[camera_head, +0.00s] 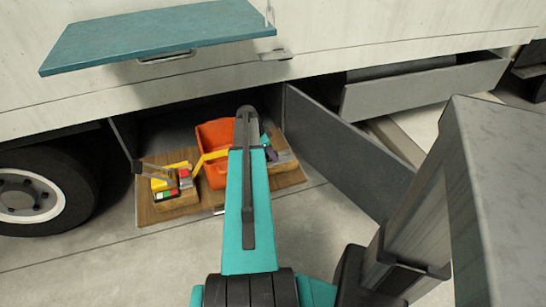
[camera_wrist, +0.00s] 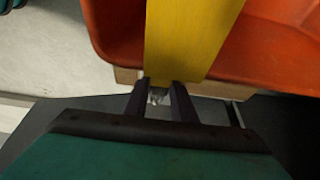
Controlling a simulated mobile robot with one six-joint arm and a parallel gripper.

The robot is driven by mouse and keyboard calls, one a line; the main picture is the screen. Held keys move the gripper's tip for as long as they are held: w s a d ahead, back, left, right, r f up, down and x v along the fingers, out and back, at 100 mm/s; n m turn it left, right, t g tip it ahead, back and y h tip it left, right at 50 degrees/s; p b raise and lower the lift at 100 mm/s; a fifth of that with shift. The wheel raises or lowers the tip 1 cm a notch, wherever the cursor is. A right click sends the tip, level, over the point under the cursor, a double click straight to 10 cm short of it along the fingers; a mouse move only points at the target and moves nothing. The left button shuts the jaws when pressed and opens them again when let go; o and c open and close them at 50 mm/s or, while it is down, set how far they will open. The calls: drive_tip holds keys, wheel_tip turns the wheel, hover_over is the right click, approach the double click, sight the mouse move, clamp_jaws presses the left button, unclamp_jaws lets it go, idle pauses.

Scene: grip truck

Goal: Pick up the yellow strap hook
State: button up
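In the wrist view a wide yellow strap (camera_wrist: 190,40) hangs over the edge of an orange bin (camera_wrist: 115,28). A small grey metal piece, seemingly its hook (camera_wrist: 157,96), shows at the strap's lower end. My gripper (camera_wrist: 160,84) has its two dark fingers apart, one on each side of the metal piece, with the tips at the strap's lower edge. I cannot tell whether they touch it. In the head view the yellow strap (camera_head: 209,158) hangs out at the left of the orange bin (camera_head: 212,133). My arm hides the gripper there.
The bin stands on a wooden tray (camera_head: 148,212) in an open truck compartment. Several small coloured items (camera_head: 168,186) lie at its left, tools (camera_head: 282,156) at its right. A grey panel (camera_head: 345,150) stands to the right, a teal flap (camera_head: 150,35) overhead, a wheel (camera_head: 40,198) to the left.

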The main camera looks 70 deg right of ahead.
clamp_jaws()
drive_tip(key=shift+r, duration=0.1)
wheel_tip(320, 180, up, 10)
idle(0.6)
drive_tip(key=shift+s+d, duration=0.3)
idle(1.1)
drive_tip(key=shift+r+p, duration=1.4)
drive_tip(key=shift+r, duration=0.75)
